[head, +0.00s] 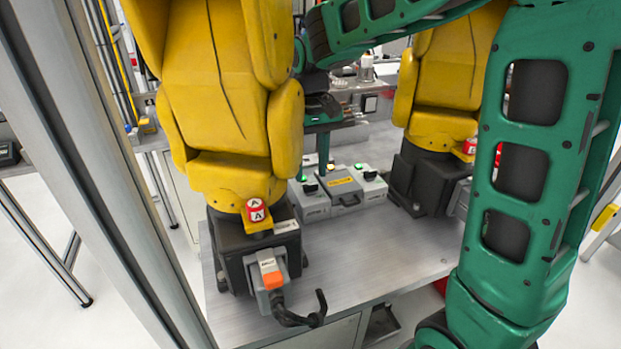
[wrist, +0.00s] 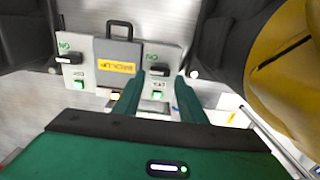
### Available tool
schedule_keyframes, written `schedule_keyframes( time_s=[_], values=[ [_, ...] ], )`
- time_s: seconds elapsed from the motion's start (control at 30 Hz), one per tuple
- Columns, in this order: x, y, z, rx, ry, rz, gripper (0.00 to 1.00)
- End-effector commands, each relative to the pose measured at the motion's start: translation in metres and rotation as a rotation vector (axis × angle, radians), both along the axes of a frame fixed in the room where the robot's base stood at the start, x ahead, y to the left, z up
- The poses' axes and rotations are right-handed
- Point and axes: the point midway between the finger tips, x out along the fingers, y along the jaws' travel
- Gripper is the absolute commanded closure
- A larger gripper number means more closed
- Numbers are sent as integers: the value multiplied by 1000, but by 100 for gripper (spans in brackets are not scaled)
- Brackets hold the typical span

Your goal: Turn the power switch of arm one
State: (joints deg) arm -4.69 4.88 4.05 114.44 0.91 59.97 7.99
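Two grey control boxes stand between the yellow arms, each with a black switch knob and a lit green button. The left box (head: 310,203) in the head view appears as the right box in the wrist view, with its switch knob (wrist: 159,70) and green button (wrist: 157,86). The other box (head: 368,181) has its own knob (wrist: 70,58) in the wrist view. My green gripper (head: 311,166) reaches down over the left box. In the wrist view its fingers (wrist: 159,80) are open, one on each side of the knob. I cannot tell whether they touch it.
A grey case (head: 343,190) with a yellow label sits between the boxes. The left yellow arm (head: 235,100) stands close by, and another yellow arm (head: 448,75) stands at right. A black cable (head: 298,318) hangs at the front. The front of the metal table (head: 360,252) is mostly clear.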

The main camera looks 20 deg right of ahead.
Motion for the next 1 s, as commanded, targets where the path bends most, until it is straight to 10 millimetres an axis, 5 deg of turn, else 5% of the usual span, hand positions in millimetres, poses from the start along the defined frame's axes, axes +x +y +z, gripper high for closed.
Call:
schedule_keyframes(
  time_s=[0.23,0.6,0.77,1.0],
  values=[
    [-1,0,-28,0,2,0,62],
    [0,0,-34,0,0,0,62],
    [0,0,-34,0,0,0,93],
    [0,-2,-34,-1,0,8,93]
  ],
)
